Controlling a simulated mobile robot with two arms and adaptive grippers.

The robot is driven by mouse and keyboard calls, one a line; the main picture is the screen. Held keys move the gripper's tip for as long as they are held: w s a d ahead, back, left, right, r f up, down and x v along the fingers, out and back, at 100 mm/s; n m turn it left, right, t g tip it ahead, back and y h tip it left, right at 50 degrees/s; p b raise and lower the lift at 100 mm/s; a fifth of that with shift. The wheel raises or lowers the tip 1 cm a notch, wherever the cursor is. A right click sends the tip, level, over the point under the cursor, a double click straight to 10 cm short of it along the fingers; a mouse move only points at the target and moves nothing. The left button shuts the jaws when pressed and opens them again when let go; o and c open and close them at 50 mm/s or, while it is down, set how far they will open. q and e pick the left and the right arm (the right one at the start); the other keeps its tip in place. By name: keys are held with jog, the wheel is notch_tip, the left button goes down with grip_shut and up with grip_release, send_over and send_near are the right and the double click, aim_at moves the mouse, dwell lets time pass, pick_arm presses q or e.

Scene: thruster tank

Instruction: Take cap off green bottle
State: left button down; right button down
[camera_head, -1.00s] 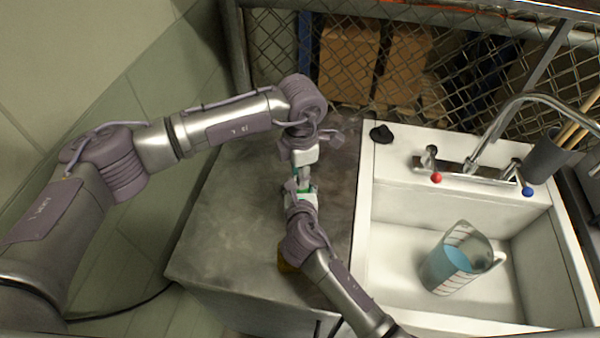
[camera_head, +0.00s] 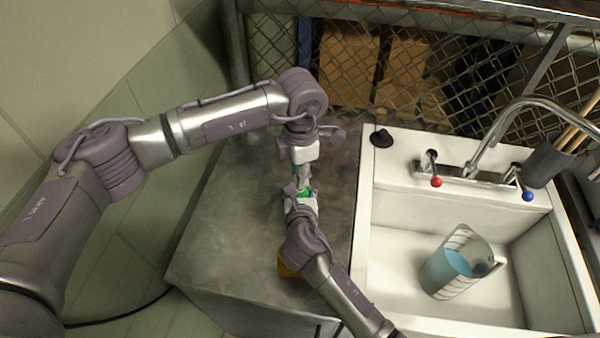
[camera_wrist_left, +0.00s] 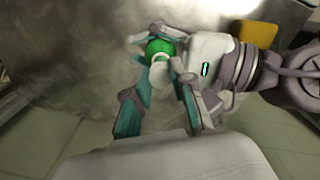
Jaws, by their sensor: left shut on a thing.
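The green bottle (camera_head: 305,192) is mostly hidden between my two grippers above the dark worktop. Its round green part (camera_wrist_left: 160,47) shows in the left wrist view. A small white piece, seemingly the cap (camera_wrist_left: 159,75), lies in front of it, between the teal fingers of my left gripper (camera_wrist_left: 158,88). I cannot tell whether it still touches the bottle. My left gripper (camera_head: 300,174) is shut and faces my right gripper (camera_head: 301,192). My right gripper has its fingers on both sides of the green bottle and appears shut on it.
A dark worktop (camera_head: 225,225) lies under the grippers. A yellow object (camera_head: 286,263) is partly hidden beneath my right arm. On the right, a white sink (camera_head: 395,255) holds a jug (camera_head: 460,262) of blue liquid. A black stopper (camera_head: 381,138) sits on its rim, near the tap (camera_head: 500,125).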

pick_arm(q)
jog(key=shift+r, duration=2.05)
pick_arm(e)
jog(key=shift+c, duration=2.4)
grip_release()
jog(key=shift+o, duration=0.3)
jog(key=shift+s, duration=0.1)
